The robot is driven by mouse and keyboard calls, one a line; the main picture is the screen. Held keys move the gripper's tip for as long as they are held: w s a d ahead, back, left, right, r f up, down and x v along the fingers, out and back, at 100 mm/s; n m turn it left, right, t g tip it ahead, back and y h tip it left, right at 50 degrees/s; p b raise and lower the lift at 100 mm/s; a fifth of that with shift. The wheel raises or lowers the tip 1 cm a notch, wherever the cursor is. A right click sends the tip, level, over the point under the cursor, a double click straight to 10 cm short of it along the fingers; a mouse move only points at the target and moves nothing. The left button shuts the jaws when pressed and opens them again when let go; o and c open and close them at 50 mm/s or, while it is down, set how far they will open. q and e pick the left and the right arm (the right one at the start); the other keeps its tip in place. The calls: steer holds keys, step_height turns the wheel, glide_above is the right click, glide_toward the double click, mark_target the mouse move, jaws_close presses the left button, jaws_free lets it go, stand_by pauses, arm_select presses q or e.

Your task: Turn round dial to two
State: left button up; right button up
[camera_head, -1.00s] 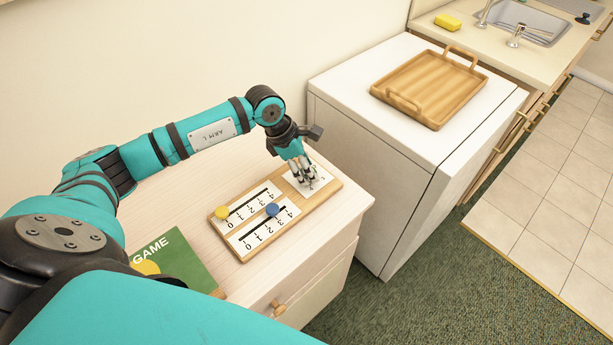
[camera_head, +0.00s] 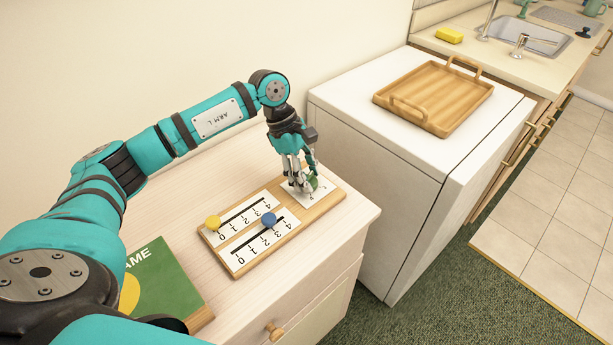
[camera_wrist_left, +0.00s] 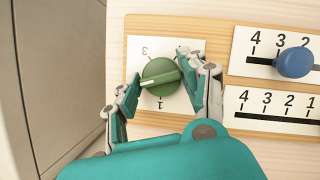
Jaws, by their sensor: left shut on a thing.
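The round dial (camera_head: 313,184) is green and sits on a white card at the right end of the wooden board (camera_head: 330,205). In the left wrist view the dial (camera_wrist_left: 160,77) has a raised bar with a pale line, lying nearly level and slightly higher at its right end. A 3 shows above left of the dial and a 1 below it; no 2 is visible. My left gripper (camera_head: 303,187) comes down on the dial from above. In the left wrist view its fingers (camera_wrist_left: 160,72) are shut on the dial, one at each side. My right gripper is out of view.
The same board carries two slider tracks, with a yellow knob (camera_head: 213,222) and a blue knob (camera_head: 269,220), close beside my gripper. A green game box (camera_head: 165,275) lies on the cabinet top. A white appliance (camera_head: 420,140) with a wooden tray (camera_head: 432,98) stands right.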

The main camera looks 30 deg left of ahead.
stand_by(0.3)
arm_select(q)
steer(key=o, duration=1.2)
steer(key=v, duration=1.2)
steer(key=shift+r, duration=0.1)
